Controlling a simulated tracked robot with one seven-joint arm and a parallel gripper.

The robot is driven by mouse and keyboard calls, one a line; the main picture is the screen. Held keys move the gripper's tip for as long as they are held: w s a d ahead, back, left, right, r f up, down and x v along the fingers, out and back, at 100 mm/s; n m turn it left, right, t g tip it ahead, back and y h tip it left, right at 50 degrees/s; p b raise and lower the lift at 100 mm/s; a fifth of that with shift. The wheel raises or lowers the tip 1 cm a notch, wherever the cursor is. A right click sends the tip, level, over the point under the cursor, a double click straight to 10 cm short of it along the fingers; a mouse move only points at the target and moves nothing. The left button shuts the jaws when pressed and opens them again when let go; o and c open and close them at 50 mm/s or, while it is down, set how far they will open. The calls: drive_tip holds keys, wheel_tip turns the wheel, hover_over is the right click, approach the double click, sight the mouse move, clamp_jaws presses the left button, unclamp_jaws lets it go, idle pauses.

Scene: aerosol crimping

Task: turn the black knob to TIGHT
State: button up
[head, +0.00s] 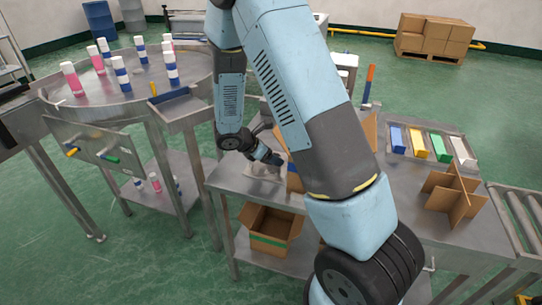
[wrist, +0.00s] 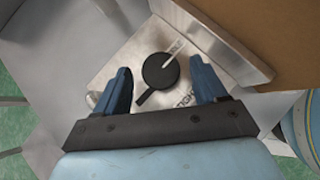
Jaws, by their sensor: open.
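The black knob (wrist: 161,70) is round, on a pale metal plate (wrist: 118,62). My gripper (wrist: 160,66) is open, with one blue finger on each side of the knob and visible gaps. I cannot tell how far above the plate the fingertips are. In the head view my gripper (head: 274,160) is low over the metal bench; the knob cannot be made out there.
A raised metal edge (wrist: 215,45) and a brown cardboard surface (wrist: 280,35) stand close right of the knob. The bench (head: 395,215) holds coloured boxes (head: 418,141) and a cardboard divider (head: 453,192). A round table (head: 105,92) with several cans stands left. An open carton (head: 270,228) sits below.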

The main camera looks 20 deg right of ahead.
drive_tip(key=c, duration=1.1)
drive_tip(key=shift+o, duration=0.2)
drive_tip(key=shift+m, duration=0.3)
drive_tip(key=m+g, duration=0.3)
drive_tip(key=m, duration=0.1)
drive_tip(key=shift+w+g, duration=0.4)
drive_tip(key=m+g, duration=0.2)
drive_tip(key=m, duration=0.1)
drive_tip(key=m+g+y, duration=0.1)
drive_tip(key=m, duration=0.1)
drive_tip(key=shift+w+d, duration=0.15)
drive_tip(key=shift+w, duration=0.2)
drive_tip(key=m+g+y, duration=0.2)
drive_tip(key=m, duration=0.1)
drive_tip(key=m+g, duration=0.1)
drive_tip(key=m, duration=0.1)
drive_tip(key=shift+w+d+y, duration=0.25)
drive_tip(key=shift+d+y, duration=0.05)
drive_tip(key=shift+y, duration=0.1)
drive_tip(key=shift+d+m+g+y, duration=0.2)
drive_tip(key=shift+m+g+y, duration=0.4)
drive_tip(key=shift+m+y, duration=0.9)
drive_tip(key=shift+m+h, duration=0.3)
